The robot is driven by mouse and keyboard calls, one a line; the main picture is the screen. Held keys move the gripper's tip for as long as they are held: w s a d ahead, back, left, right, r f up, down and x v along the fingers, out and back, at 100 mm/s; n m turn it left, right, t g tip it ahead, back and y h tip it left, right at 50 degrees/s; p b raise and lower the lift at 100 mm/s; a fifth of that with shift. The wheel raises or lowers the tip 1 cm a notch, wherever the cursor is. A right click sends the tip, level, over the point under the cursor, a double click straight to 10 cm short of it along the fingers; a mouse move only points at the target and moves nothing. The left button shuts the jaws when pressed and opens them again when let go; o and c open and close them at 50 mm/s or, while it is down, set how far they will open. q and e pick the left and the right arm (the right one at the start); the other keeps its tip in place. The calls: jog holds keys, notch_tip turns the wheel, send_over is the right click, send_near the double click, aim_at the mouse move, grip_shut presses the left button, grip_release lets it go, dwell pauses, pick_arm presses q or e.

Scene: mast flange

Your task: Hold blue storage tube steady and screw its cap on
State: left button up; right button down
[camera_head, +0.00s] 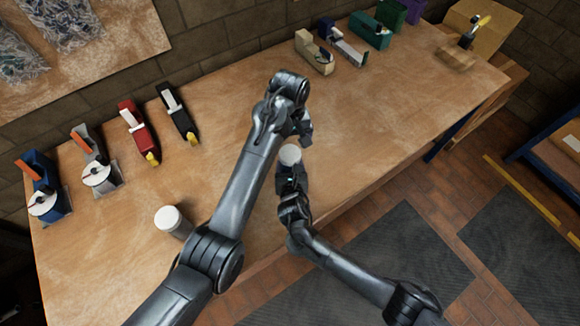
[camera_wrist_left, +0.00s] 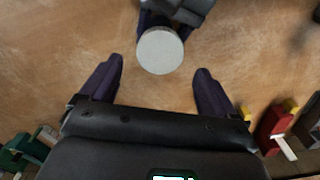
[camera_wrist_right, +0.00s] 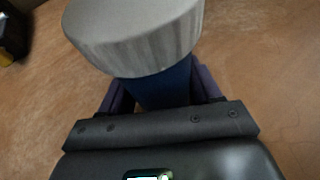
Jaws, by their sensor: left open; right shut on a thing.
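The blue storage tube (camera_wrist_right: 160,90) is gripped by my right gripper (camera_head: 290,176) near the middle of the bench. Its pale grey-white cap (camera_wrist_right: 135,35) sits on the tube's top; I cannot tell how tightly. The cap also shows in the head view (camera_head: 290,155) and from above in the left wrist view (camera_wrist_left: 160,50). My left gripper (camera_head: 304,128) is open, close to the capped tube. In the left wrist view, the cap lies between and slightly beyond its two spread fingertips, apart from both. The tube's lower part is hidden by the right gripper.
A white-lidded container (camera_head: 168,217) stands at the bench's front left, partly hidden by my left arm. Several tape dispensers line the back, including a red one (camera_head: 138,128) and a green one (camera_head: 370,30). The wooden bench (camera_head: 400,100) is clear right of the grippers.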

aim_at(290, 153)
pick_arm(q)
jog(key=shift+f, duration=2.8)
jog(key=c, duration=1.1)
jog(key=o, duration=1.3)
jog(key=shift+c, duration=0.2)
notch_tip(290, 153, up, 12)
pick_arm(e)
jog(key=shift+c, duration=0.7)
grip_release()
